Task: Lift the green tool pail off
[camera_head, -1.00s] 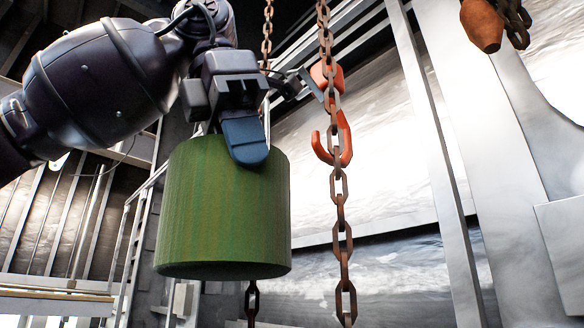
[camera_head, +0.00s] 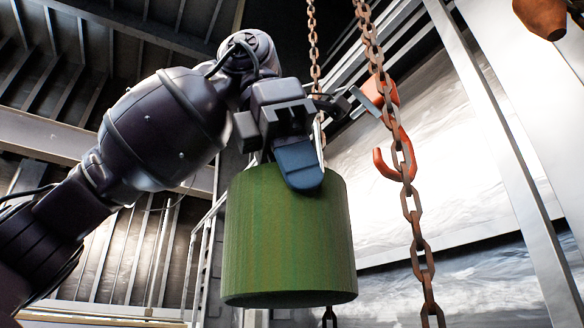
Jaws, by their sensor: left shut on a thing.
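The green tool pail (camera_head: 288,245) hangs upright in the middle of the head view. My left gripper (camera_head: 300,165) is above it, with a blue finger against the near side of the pail's rim. The left gripper is shut on the pail; its far finger is mostly hidden. An orange hook (camera_head: 390,130) hangs to the right of the pail, apart from it. The pail's handle and inside cannot be seen. My right gripper is not in view.
A rusty chain (camera_head: 408,190) hangs in front of the orange hook. Another chain (camera_head: 313,50) hangs behind my left gripper and its lower end shows below the pail. A rusty orange piece (camera_head: 541,15) is at the top right. Metal beams stand at the right.

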